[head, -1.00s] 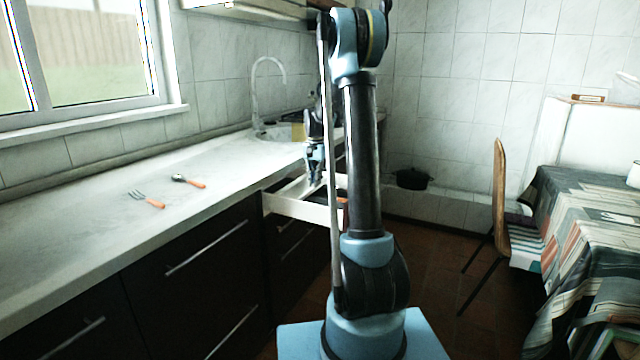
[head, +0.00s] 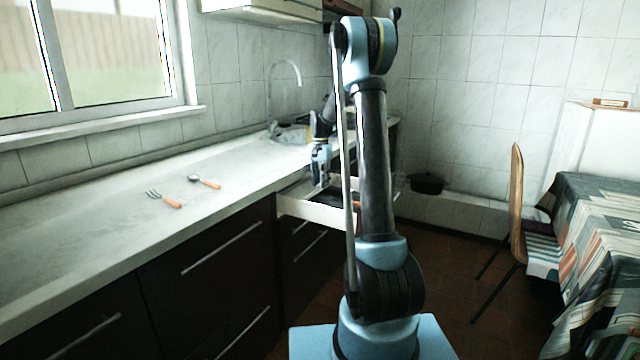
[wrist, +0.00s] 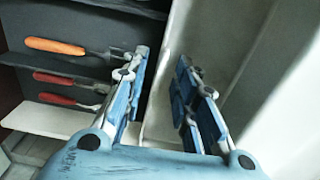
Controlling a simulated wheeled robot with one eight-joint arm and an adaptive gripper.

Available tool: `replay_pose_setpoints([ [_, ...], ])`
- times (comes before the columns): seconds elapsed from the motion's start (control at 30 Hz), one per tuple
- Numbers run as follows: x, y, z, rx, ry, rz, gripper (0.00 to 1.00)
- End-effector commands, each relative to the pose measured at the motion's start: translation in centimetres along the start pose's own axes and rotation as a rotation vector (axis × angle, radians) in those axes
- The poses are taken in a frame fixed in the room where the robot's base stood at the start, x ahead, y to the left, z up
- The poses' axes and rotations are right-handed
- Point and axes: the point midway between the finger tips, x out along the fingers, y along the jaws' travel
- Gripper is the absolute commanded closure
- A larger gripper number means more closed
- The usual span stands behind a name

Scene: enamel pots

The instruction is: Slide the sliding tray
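The sliding tray (wrist: 85,60) is dark and lies inside an open white drawer (head: 305,209). In the wrist view it fills the left side and holds an orange-handled utensil (wrist: 55,46) and red-handled ones (wrist: 66,98). In the head view it is partly hidden by my arm. My gripper (wrist: 163,62) points down into the drawer, fingers apart. Its left finger is at the tray's right edge and its right finger is over the pale drawer interior. A pale strip shows between the fingers. I cannot tell whether either finger touches the tray.
A fork (head: 164,199) and a spoon (head: 204,182) lie on the pale counter (head: 110,225). The sink tap (head: 270,95) stands behind the drawer. A chair (head: 516,205) and a cloth-covered table (head: 600,230) are at the right. A dark pot (head: 427,183) stands at the back.

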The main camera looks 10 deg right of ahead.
Motion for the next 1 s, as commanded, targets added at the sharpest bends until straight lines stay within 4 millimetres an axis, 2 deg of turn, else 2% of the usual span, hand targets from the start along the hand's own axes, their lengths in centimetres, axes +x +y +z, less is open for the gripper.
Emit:
replay_pose_setpoints([
  [0.17, -2.0, 0.0, 0.0, 0.0, 0.0, 0.0, 0.73],
  [0.4, -6.6, 0.0, -0.1, 0.0, 0.0, 0.0, 0.73],
  [0.6, -9.8, -0.1, -0.1, 0.0, -0.001, 0.001, 0.73],
  [0.8, -11.4, -0.1, -0.1, 0.0, -0.001, 0.001, 0.73],
  [1.0, -11.7, -0.1, -0.1, 0.0, -0.001, 0.001, 0.73],
])
